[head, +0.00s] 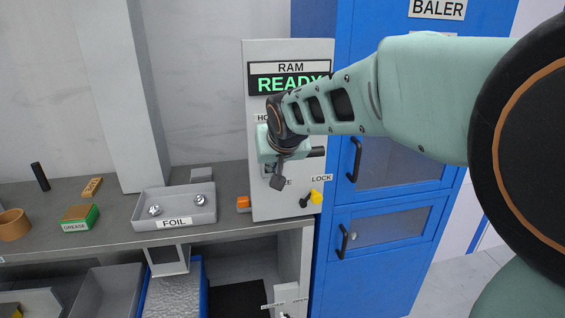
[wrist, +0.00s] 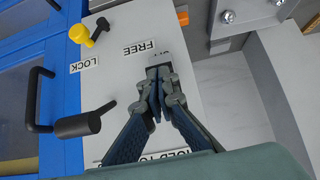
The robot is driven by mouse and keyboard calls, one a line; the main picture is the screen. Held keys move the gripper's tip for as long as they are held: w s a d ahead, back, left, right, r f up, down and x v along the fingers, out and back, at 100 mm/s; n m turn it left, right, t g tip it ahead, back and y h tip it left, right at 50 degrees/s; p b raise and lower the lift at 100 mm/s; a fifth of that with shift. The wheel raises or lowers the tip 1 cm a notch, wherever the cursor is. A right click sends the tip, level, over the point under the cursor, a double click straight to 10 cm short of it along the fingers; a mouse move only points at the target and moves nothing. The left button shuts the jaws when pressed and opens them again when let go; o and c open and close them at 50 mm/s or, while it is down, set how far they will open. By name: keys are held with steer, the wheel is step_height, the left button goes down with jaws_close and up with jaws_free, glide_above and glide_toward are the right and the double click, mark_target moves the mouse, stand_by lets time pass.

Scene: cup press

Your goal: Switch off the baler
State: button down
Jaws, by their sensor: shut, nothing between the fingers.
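The baler is the blue cabinet (head: 352,90) at the right of the head view. Its pale control panel (head: 263,205) carries a display (head: 290,84) lit green with READY. The panel also shows in the wrist view (wrist: 126,70), with FREE and LOCK labels. A yellow knob (wrist: 79,33) and a black key-like lever (wrist: 101,26) sit beside these labels. My gripper (head: 278,183) is in front of the panel, shut and empty. In the wrist view its fingertips (wrist: 157,80) are near the FREE label and cover part of another label. Whether they touch the panel, I cannot tell.
A black cylinder on a stalk (wrist: 78,125) projects at the panel's edge, close to a black door handle (wrist: 33,95). An orange block (head: 243,203) sits left of the panel.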

steer(key=shift+s+d+f+t+y+b, duration=0.15)
steer(key=shift+f+t+b, duration=0.3)
steer(key=shift+b, duration=1)
steer(key=shift+s+a+f+t+y+b, duration=0.1)
steer(key=shift+s+f+t+y+b, duration=0.3)
steer(key=shift+b, duration=1)
steer(key=shift+s+d+f+h+b, duration=0.15)
steer(key=shift+f+b, duration=0.25)
steer(key=shift+b, duration=0.7)
steer(key=shift+w+f+h+b, duration=0.1)
steer(key=shift+f+b, duration=0.25)
steer(key=shift+b, duration=0.7)
steer(key=shift+s+f+b, duration=0.15)
steer(key=shift+f+b, duration=0.65)
steer(key=shift+b, duration=0.2)
steer(key=shift+f+b, duration=0.35)
steer(key=shift+b, duration=0.1)
steer(key=shift+f, duration=0.2)
